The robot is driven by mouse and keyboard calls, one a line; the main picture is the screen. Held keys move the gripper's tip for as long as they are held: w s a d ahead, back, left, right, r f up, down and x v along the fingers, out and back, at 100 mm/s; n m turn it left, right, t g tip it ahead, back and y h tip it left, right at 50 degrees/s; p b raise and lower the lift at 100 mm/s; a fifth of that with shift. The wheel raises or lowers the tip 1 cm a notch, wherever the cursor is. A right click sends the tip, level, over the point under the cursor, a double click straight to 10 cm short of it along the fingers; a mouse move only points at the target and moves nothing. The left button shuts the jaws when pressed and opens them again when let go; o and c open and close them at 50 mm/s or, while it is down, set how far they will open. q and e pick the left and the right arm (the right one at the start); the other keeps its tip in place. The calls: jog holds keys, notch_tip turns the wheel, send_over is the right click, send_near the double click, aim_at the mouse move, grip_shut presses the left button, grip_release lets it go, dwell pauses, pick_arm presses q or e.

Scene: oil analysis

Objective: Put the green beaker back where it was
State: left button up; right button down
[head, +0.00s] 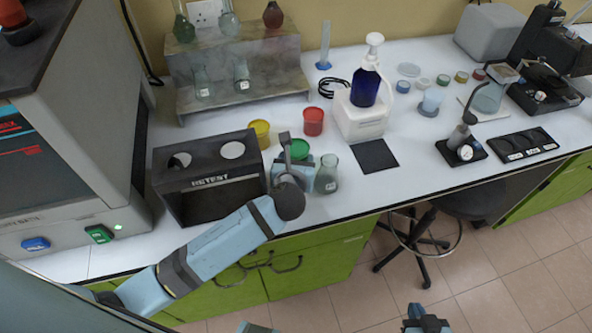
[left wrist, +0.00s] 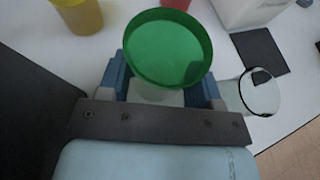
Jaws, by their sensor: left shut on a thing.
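The green beaker (head: 298,149) is upright at the front of the white bench, between the black RETEST box and a clear flask (head: 327,174). My left gripper (head: 303,175) is shut on it, and my wrist hides part of it. In the left wrist view the green beaker (left wrist: 168,45) shows its open top between the two blue fingers of my left gripper (left wrist: 165,88). I cannot tell whether its base touches the bench. My right gripper (head: 426,322) shows only partly at the bottom edge, away from the bench; its jaws are unclear.
The black RETEST box (head: 208,191) has two round holes in its top, one near-white. A yellow beaker (head: 260,133) and a red beaker (head: 313,121) stand behind the green one. A black square mat (head: 375,156) lies bare to the right, before a pump bottle (head: 366,86).

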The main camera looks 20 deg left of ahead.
pick_arm(q)
jog(key=shift+f, duration=1.9)
jog(key=shift+f, duration=0.1)
jog(key=o, duration=0.7)
